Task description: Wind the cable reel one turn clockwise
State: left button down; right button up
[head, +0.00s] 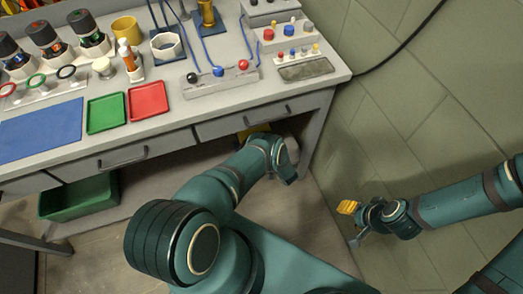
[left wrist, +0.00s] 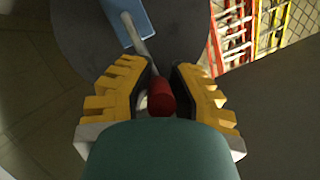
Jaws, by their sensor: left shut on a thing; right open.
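In the left wrist view, my left gripper (left wrist: 163,88) has its yellow ridged fingers on either side of a red handle (left wrist: 160,97), shut on it. A grey rod (left wrist: 143,45) runs from the handle to a blue piece (left wrist: 130,20) in front of a large dark round disc (left wrist: 88,40). These look like the crank and body of the cable reel. In the head view, my left arm reaches down at the bench front, and its fingers and the reel cannot be made out clearly. My right gripper (head: 352,223) is open and empty, right of the bench near the tiled wall.
The bench (head: 215,112) holds a blue mat (head: 40,135), a green tray (head: 106,113), a red tray (head: 147,101) and a connector block (head: 220,82). A green bin (head: 80,198) sits below. Red and yellow ladder-like frames (left wrist: 240,30) show in the left wrist view.

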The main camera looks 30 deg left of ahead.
pick_arm(q)
jog(key=shift+w+r, duration=0.15)
jog(key=shift+w, duration=0.05)
dwell(0.3)
jog(key=c, duration=0.9)
grip_release()
jog(key=shift+o, duration=0.2)
jog(key=shift+s, duration=0.1)
jog(key=shift+d, duration=0.1)
jog(key=v, duration=1.1)
jog(key=shift+s+d, duration=0.2)
jog(key=shift+d, duration=0.15)
